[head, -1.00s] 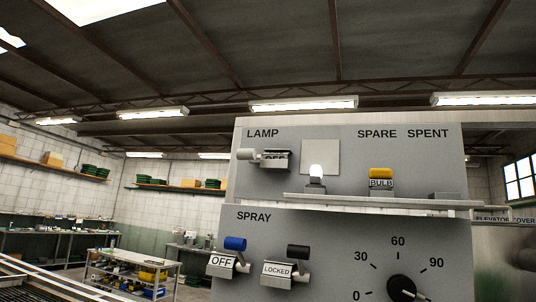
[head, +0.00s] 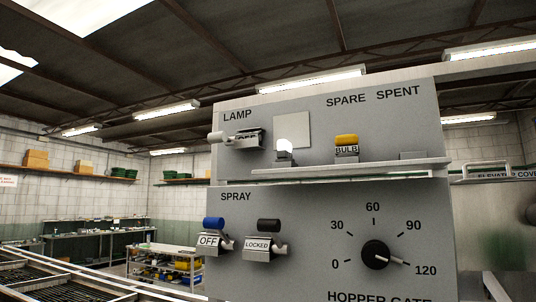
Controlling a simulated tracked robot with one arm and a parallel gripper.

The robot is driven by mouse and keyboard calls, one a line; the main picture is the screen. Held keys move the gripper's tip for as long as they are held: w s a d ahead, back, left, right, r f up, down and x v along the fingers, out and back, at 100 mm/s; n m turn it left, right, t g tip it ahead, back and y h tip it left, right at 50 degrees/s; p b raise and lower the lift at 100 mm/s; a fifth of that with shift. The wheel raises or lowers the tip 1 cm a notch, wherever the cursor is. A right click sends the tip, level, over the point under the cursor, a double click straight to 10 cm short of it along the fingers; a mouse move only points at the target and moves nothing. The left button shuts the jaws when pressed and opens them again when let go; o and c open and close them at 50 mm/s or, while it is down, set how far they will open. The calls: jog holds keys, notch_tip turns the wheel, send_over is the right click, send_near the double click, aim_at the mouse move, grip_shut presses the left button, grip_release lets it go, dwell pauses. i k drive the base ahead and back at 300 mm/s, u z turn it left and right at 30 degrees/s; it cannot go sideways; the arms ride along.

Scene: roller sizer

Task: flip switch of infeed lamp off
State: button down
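The lamp switch (head: 247,139) is on the upper left of the grey control panel (head: 330,198), under the word LAMP. Its pale lever (head: 219,137) sticks out to the left. Its plate seems to read OFF, but the lettering is partly covered. To its right, a bulb (head: 285,147) glows white in a socket on the panel's ledge, in front of a pale square plate (head: 292,131). My gripper is not in view.
A yellow bulb (head: 346,139) stands under SPARE on the ledge (head: 350,170). Below are a blue-topped OFF switch (head: 213,238), a black-topped LOCKED switch (head: 268,239) and a dial (head: 376,254). A workbench (head: 160,256) and shelves stand behind at left.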

aim_at(219, 136)
jog(key=z, duration=0.15)
jog(key=i, duration=1)
jog(key=u, duration=0.05)
